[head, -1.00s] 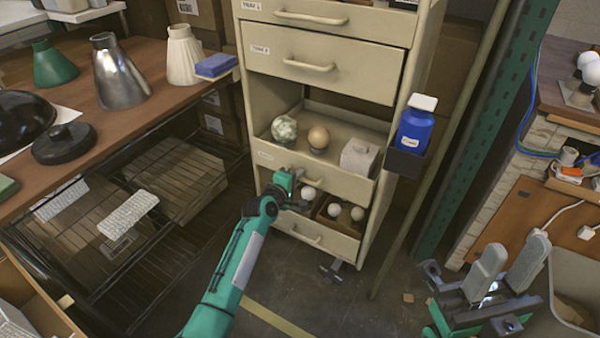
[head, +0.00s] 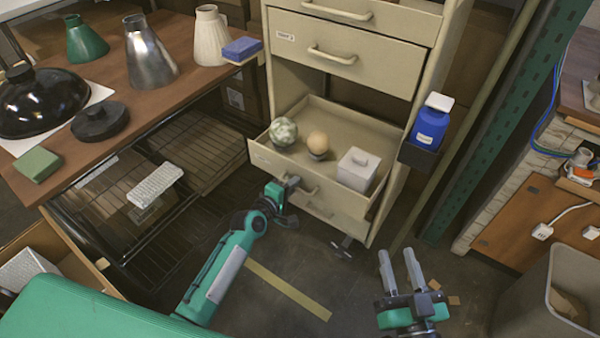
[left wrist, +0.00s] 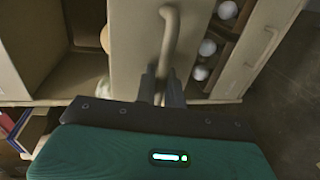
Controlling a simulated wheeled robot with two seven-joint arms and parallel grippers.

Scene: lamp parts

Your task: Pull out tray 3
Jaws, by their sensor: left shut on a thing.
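Tray 3 (head: 268,158) is a cream drawer in the tall cabinet, standing well out of it. In the left wrist view, the fingers (left wrist: 161,90) close around the lower end of the handle (left wrist: 169,38). My right gripper (head: 400,268) is open and empty above the floor, right of the cabinet.
A closed drawer (head: 345,60) is above tray 3. A lower tray with white balls (left wrist: 207,47) shows in the left wrist view. A blue bottle (head: 431,122) stands in a side holder. A workbench (head: 120,120) is left; a bin (head: 540,290) is right.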

